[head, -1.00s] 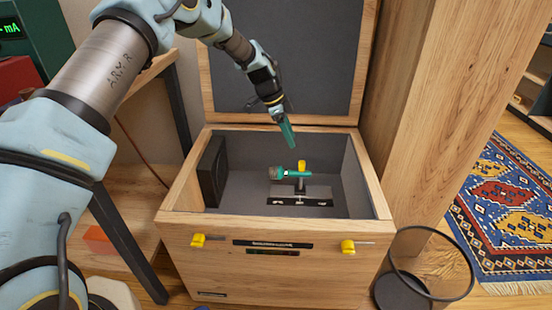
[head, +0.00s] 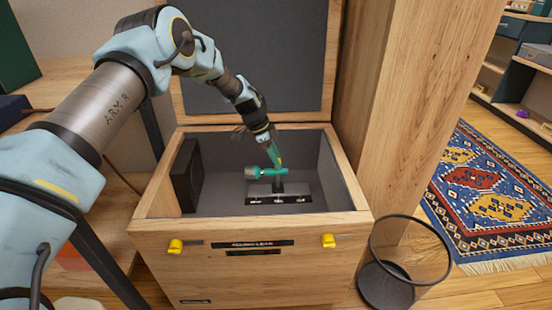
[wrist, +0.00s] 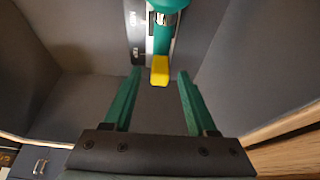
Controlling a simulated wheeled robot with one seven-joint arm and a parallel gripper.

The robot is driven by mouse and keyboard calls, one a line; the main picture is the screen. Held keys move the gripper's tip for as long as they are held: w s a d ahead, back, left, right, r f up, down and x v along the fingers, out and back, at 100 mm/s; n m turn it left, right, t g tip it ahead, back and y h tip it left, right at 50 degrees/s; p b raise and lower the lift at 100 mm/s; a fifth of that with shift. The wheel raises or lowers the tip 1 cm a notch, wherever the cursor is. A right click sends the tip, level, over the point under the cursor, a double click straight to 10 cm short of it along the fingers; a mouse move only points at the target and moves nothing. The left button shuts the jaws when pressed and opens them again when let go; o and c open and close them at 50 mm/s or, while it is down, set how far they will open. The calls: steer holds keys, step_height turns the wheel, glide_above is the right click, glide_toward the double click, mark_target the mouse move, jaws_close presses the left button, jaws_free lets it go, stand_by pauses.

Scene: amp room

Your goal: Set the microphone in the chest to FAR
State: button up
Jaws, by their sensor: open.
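The open wooden chest (head: 150,205) has a grey lining. Inside it a teal microphone (head: 270,173) with a grey head lies level on a short post above a slotted plate (head: 279,188) with several small labels, too small to read surely. The microphone also shows at the top of the wrist view (wrist: 165,5). A yellow tab (wrist: 160,71) at the microphone mount sits between my fingertips in the wrist view, with gaps on both sides. My gripper (head: 276,162) is open, its teal fingers pointing down into the chest; it partly hides the tab in the head view.
A black speaker-like panel (head: 186,175) stands inside the chest's left wall. Two yellow knobs (head: 175,246) (head: 328,240) are on the chest front. The raised lid (head: 255,60) is behind the arm. A wooden post (head: 400,110) and a wire bin (head: 385,288) stand to the right.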

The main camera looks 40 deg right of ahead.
jaws_close()
stand_by(0.3)
stand_by(1.1)
